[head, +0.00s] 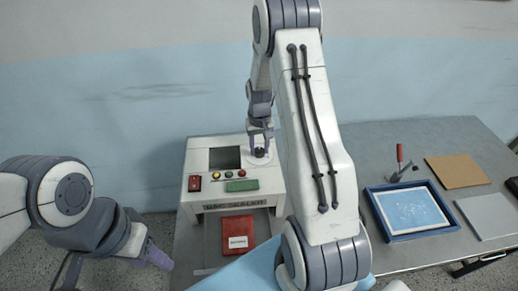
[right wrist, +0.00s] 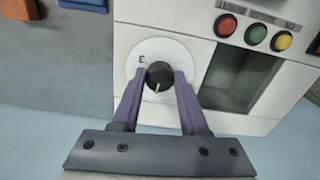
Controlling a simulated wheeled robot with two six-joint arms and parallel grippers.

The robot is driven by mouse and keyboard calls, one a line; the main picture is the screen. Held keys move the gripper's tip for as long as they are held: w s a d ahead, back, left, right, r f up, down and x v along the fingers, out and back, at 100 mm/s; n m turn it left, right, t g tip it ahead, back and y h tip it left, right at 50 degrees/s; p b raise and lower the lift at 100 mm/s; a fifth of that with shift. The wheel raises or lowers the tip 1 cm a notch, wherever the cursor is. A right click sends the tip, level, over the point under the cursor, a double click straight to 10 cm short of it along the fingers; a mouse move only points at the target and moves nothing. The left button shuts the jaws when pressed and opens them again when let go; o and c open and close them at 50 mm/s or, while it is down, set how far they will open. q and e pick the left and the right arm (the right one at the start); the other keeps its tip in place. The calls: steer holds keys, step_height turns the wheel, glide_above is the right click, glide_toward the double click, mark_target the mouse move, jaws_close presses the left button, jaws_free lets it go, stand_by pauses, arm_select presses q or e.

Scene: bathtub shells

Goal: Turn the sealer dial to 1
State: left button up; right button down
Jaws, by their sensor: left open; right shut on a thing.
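The sealer (head: 215,170) is a white box with a dark display and a "VAC SEALER" label, standing on the grey table. Its black dial knob (right wrist: 159,76) sits on a round white plate (right wrist: 144,58) in the right wrist view. The knob's pale pointer line faces down in that view. One mark, looking like a 3, shows on the plate; other marks are hidden or unreadable. My right gripper (right wrist: 158,82) has its purple fingers shut on the knob, one on each side. My left gripper (head: 156,258) is open and empty, low at the left, apart from the sealer.
Red, yellow and green buttons (right wrist: 255,34) and a dark display (right wrist: 232,80) are beside the dial. A red packet (head: 238,235) lies before the sealer. A blue-framed tray (head: 385,214), a red-handled tool (head: 400,160) and brown and grey boards (head: 458,170) lie at the right.

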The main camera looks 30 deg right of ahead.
mark_target(260, 150)
steer(key=shift+n, duration=0.7)
steer(key=shift+r, duration=0.1)
steer(key=shift+w, duration=0.1)
steer(key=shift+c, duration=2.1)
jaws_free()
step_height(260, 150, up, 10)
steer(key=b, duration=0.2)
steer(key=shift+r+b, duration=0.2)
steer(key=shift+b, duration=0.2)
